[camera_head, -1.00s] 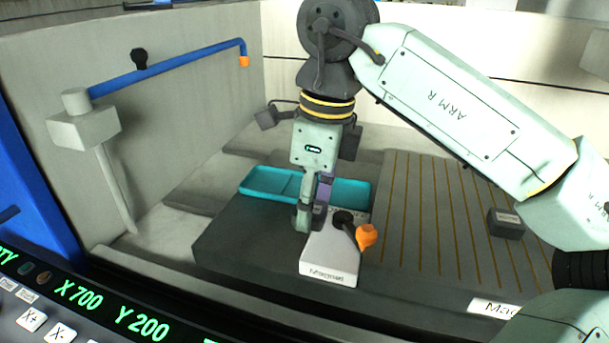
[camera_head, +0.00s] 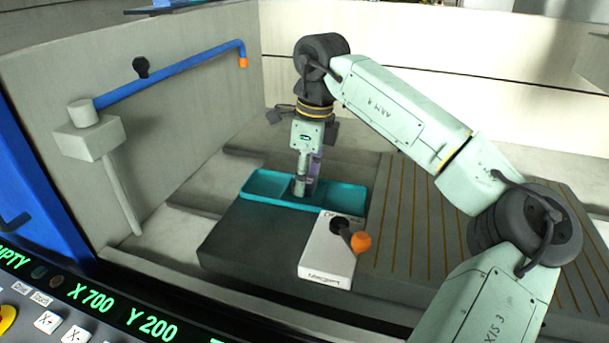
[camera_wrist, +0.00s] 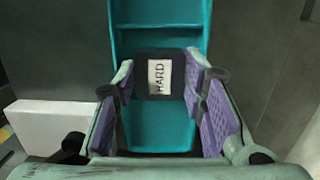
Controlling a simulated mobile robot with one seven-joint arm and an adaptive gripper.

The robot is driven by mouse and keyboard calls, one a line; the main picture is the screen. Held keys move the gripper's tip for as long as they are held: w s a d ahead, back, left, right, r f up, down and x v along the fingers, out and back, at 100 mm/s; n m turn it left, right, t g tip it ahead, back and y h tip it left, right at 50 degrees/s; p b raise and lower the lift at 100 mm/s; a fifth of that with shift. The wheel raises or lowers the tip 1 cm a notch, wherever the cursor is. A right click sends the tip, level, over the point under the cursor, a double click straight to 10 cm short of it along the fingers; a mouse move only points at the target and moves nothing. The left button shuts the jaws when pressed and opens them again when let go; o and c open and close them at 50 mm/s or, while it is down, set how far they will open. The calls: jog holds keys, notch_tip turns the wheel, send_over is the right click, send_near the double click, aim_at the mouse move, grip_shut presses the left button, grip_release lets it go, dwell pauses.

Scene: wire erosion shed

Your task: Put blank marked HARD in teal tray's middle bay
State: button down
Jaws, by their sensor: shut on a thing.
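The teal tray (camera_head: 262,186) lies across the back of the dark block, its bays in a row. It also shows in the wrist view (camera_wrist: 160,128). My gripper (camera_head: 300,192) points down over the tray's middle. In the wrist view my gripper (camera_wrist: 165,85) is shut on the dark blank (camera_wrist: 142,76), whose white label reads HARD. The blank appears within the tray's outline, around the middle bay, with teal bays beyond and nearer. I cannot tell whether it touches the tray floor. In the head view my fingers hide the blank.
A white block with a black and orange knob (camera_head: 330,255) stands close in front of the tray's right part. A blue pipe with an orange tip (camera_head: 170,74) crosses the left wall. A grooved plate (camera_head: 400,215) lies right of the tray. A control panel (camera_head: 105,310) edges the front left.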

aim_at(311, 181)
jog(key=shift+f, duration=0.35)
jog(key=shift+f, duration=0.2)
jog(key=c, duration=1.3)
grip_release()
notch_tip(311, 181, up, 12)
jog(key=d, duration=0.1)
jog(key=shift+s+d+r, duration=0.15)
jog(key=shift+s+d, duration=0.05)
jog(key=shift+s, duration=0.05)
